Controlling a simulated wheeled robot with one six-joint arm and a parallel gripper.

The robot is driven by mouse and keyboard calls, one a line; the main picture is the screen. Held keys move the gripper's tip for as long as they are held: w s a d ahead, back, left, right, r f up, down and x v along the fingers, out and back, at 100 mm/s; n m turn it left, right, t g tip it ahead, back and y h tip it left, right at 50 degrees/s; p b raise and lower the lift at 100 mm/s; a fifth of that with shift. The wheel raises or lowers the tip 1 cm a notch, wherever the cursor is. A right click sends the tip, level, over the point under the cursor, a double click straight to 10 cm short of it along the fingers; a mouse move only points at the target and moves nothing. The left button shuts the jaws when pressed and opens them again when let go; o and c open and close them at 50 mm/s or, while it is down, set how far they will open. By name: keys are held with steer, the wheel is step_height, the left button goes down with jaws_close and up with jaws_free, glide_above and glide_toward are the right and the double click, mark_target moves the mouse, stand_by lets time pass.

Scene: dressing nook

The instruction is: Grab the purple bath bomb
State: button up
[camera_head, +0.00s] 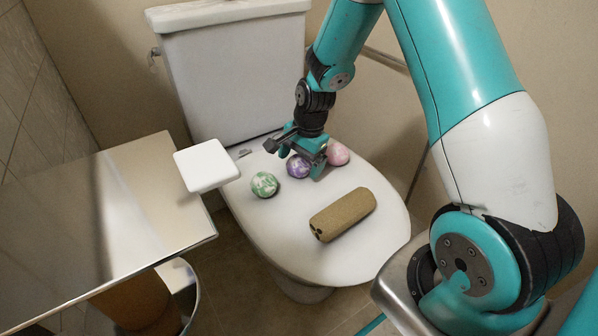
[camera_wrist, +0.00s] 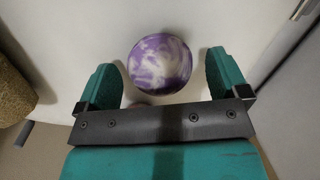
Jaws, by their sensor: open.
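The purple bath bomb (camera_head: 298,166), a ball marbled purple and white, rests on the closed white toilet lid (camera_head: 300,255). In the wrist view the purple bath bomb (camera_wrist: 160,64) lies ahead of and partly between the two teal fingers. My gripper (camera_head: 301,160) is low over the lid at the ball; in the wrist view my gripper (camera_wrist: 165,82) is open, with a visible gap on each side of the ball. A green-and-white ball (camera_head: 264,185) lies to the left of the purple one. A pink ball (camera_head: 338,153) lies to its right, close to the gripper.
A brown roll (camera_head: 342,214) lies on the lid in front of the balls; a brown textured surface (camera_wrist: 14,90) shows at the wrist view's left edge. A white square object (camera_head: 206,165) sits at the corner of a shiny tabletop (camera_head: 150,190). The toilet tank (camera_head: 232,75) stands behind.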

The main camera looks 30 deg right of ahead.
steer(key=shift+a+f, duration=0.1)
steer(key=shift+f, duration=0.6)
steer(key=shift+r, duration=0.1)
steer(key=c, duration=1.1)
steer(key=shift+o, duration=0.2)
